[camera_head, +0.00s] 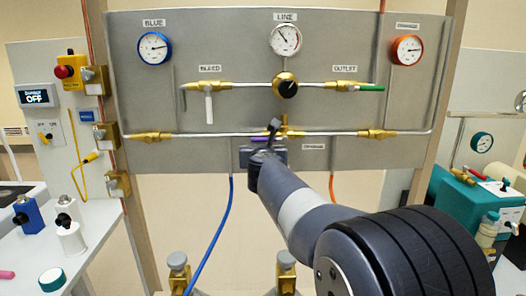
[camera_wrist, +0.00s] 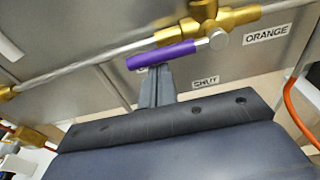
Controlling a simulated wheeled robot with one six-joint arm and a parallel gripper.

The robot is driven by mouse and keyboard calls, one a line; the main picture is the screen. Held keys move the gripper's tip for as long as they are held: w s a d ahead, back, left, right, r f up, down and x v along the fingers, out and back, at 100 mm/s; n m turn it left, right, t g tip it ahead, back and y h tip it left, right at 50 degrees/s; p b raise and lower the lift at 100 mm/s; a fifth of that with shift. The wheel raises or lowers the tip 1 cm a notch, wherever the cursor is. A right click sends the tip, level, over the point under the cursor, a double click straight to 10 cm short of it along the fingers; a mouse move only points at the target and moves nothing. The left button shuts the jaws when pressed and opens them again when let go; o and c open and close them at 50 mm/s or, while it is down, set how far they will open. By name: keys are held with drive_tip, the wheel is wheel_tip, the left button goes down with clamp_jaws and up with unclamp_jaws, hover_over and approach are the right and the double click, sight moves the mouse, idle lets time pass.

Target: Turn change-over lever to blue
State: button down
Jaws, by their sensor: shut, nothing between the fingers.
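The change-over lever (camera_wrist: 162,56) has a purple sleeve and sits on a brass valve (camera_wrist: 212,22) on the grey panel. In the wrist view it points left from the valve, away from the ORANGE label (camera_wrist: 267,34) and above the SHUT label (camera_wrist: 206,82). In the head view the purple lever (camera_head: 259,139) is partly hidden by my arm. My gripper (camera_wrist: 157,86) is shut and empty, with its fingertips at the lever's lower edge; I cannot tell if they touch. No blue label shows beside the lever.
Above are a BLUE gauge (camera_head: 154,48), a LINE gauge (camera_head: 285,40), an orange-rimmed gauge (camera_head: 406,50), a black knob (camera_head: 286,88), a white bleed handle (camera_head: 208,108) and a green outlet handle (camera_head: 371,88). Blue (camera_head: 221,220) and orange hoses hang below.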

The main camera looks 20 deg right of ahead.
drive_tip(key=shift+r, duration=0.1)
idle(0.6)
wheel_tip(320, 180, down, 5)
drive_tip(key=b, duration=0.5)
drive_tip(key=r+p+v, duration=0.1)
drive_tip(key=p+v, duration=0.1)
drive_tip(key=v, duration=0.7)
drive_tip(key=shift+r, duration=0.1)
